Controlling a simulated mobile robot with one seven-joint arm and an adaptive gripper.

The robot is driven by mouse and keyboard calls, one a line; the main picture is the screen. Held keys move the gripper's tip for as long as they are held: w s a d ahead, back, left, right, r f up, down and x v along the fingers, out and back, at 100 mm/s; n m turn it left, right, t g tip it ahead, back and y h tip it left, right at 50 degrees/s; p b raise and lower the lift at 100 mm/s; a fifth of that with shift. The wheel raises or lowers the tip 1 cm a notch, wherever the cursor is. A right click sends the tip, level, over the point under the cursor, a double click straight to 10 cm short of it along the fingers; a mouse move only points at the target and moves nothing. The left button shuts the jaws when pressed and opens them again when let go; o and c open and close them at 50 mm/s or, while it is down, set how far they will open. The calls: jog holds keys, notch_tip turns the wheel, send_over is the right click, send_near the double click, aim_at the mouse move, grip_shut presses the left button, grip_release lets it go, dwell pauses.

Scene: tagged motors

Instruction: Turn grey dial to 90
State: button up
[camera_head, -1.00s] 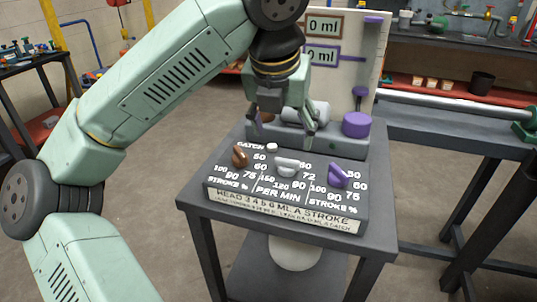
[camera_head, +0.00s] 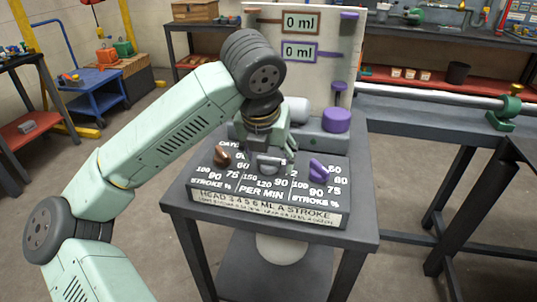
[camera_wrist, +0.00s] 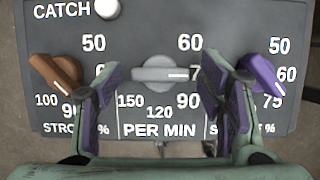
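The grey dial (camera_wrist: 158,74) is a round knob with a bar handle at the middle of a dark panel (camera_wrist: 145,40). Its handle lies crosswise in the wrist view, and its white line points right, toward a number starting with 7 that my finger partly covers. Around it are 60, 90, 120 and 150, with "PER MIN" below. My gripper (camera_wrist: 161,82) is open, one purple-padded finger on each side of the dial, with a gap on both sides. In the head view my gripper (camera_head: 267,155) is low over the grey dial (camera_head: 270,166) and hides part of it.
A brown dial (camera_wrist: 57,74) is left of my fingers and a purple dial (camera_wrist: 262,74) close to the right one. A white CATCH button (camera_wrist: 107,9) is at the panel's upper left. Behind stand a grey cylinder and a purple cap (camera_head: 337,120).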

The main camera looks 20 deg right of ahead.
jog(key=c, duration=1)
jog(key=shift+c, duration=0.2)
jog(key=shift+f+m+b, duration=0.1)
jog(key=shift+m+b, duration=0.2)
jog(key=shift+b, duration=0.15)
jog(key=shift+m, duration=0.3)
jog(key=shift+w+a+m+g+h+b, duration=0.1)
jog(key=shift+m+g+h+b, duration=0.4)
jog(key=shift+m+b, duration=0.55)
jog(key=m+g, duration=0.1)
jog(key=m, duration=0.4)
jog(key=shift+w+m+g+h+b, duration=0.1)
jog(key=shift+m+g+h+b, duration=0.15)
jog(key=shift+g+h+b, duration=0.15)
jog(key=o, duration=1.2)
jog(key=shift+c, duration=0.2)
